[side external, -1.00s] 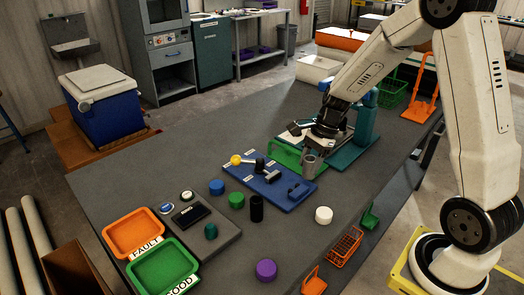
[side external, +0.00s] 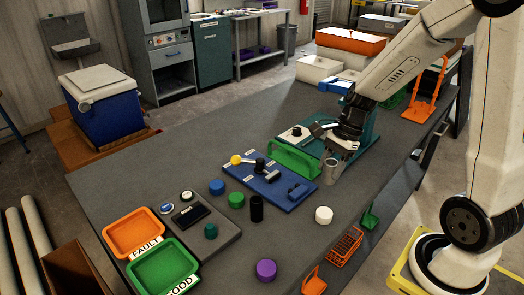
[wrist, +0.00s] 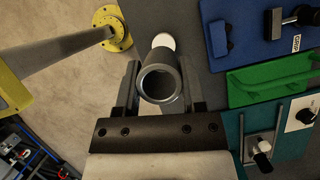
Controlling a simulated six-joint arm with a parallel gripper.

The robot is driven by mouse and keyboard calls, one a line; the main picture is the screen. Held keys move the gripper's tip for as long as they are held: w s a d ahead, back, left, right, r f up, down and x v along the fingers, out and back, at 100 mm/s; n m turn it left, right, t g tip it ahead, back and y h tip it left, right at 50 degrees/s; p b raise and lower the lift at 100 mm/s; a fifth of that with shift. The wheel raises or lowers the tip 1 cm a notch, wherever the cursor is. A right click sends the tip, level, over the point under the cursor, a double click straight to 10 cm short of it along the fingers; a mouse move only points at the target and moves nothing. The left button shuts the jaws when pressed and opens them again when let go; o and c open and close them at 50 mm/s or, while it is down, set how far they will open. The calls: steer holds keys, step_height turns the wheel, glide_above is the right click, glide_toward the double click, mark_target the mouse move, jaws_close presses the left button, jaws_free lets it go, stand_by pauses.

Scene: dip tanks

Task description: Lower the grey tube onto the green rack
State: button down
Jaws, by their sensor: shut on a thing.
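The grey tube (side external: 331,172) is a short hollow cylinder, held upright in my gripper (side external: 338,156) above the grey table. In the wrist view the tube (wrist: 152,84) sits between the two dark fingers of my gripper (wrist: 160,80), its open end facing the camera. A small green holder (side external: 370,216) stands near the table's right edge, apart from the tube. A long green piece (side external: 295,158) lies just left of the tube and also shows in the wrist view (wrist: 270,80). I cannot tell which green thing is the rack.
A white cylinder (side external: 323,214) and an orange wire basket (side external: 345,246) stand nearer the front. Bare table separates them.

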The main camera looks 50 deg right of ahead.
steer(key=shift+w, duration=0.1)
stand_by(0.3)
steer(key=w+d+f, duration=0.2)
steer(key=w+d, duration=0.6)
steer(key=w+d+f, duration=0.1)
steer(key=w+d, duration=0.7)
steer(key=d, duration=0.1)
steer(key=shift+w+d+f, duration=0.3)
steer(key=shift+w+f, duration=0.05)
steer(key=shift+w, duration=0.05)
steer(key=shift+f, duration=0.25)
steer(key=shift+f, duration=2.25)
steer(key=shift+f, duration=1.8)
stand_by(1.2)
